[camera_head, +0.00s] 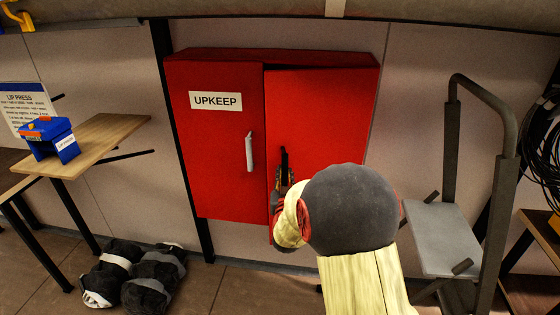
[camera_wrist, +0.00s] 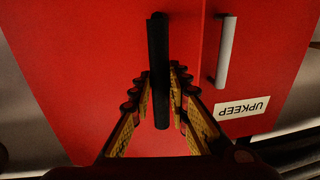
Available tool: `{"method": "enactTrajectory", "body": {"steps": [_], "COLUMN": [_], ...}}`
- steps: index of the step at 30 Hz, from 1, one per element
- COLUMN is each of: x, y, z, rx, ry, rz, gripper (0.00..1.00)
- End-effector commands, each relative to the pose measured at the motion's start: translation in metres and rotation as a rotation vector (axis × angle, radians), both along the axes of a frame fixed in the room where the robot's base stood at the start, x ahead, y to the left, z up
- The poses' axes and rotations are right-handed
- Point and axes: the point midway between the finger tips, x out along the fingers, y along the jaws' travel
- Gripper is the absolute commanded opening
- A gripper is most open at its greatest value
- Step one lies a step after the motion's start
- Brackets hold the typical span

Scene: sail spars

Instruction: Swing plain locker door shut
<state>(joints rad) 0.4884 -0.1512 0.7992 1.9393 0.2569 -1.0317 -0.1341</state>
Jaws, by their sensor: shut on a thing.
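The red locker (camera_head: 225,62) hangs on the wall with two doors. Its plain door (camera_head: 325,110), on the right, has a black bar handle (camera_head: 284,160). This door stands slightly ajar: its handle-side edge sits forward of the other door, with a dark gap along the top. The left door (camera_head: 220,150) has an UPKEEP label and a grey handle, and looks closed. My gripper (camera_head: 281,187) is shut on the black handle, partly hidden behind my arm. In the wrist view, the fingers (camera_wrist: 160,82) lie on both sides of the black handle (camera_wrist: 158,45).
A wooden table (camera_head: 105,133) with a blue box (camera_head: 50,138) stands at the left. Dark rolled bundles (camera_head: 135,275) lie on the floor below the locker's left side. A grey cart with a tall rail (camera_head: 440,235) stands close at the right.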

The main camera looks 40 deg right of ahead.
Motion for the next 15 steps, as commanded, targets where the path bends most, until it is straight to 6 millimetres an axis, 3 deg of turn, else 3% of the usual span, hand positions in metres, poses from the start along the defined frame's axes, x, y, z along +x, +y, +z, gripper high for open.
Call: {"method": "enactTrajectory", "body": {"steps": [15], "x": [0.04], "y": [-0.023], "z": [-0.002], "rx": [0.001], "ry": [-0.001], "rz": [-0.002], "gripper": [0.0]}}
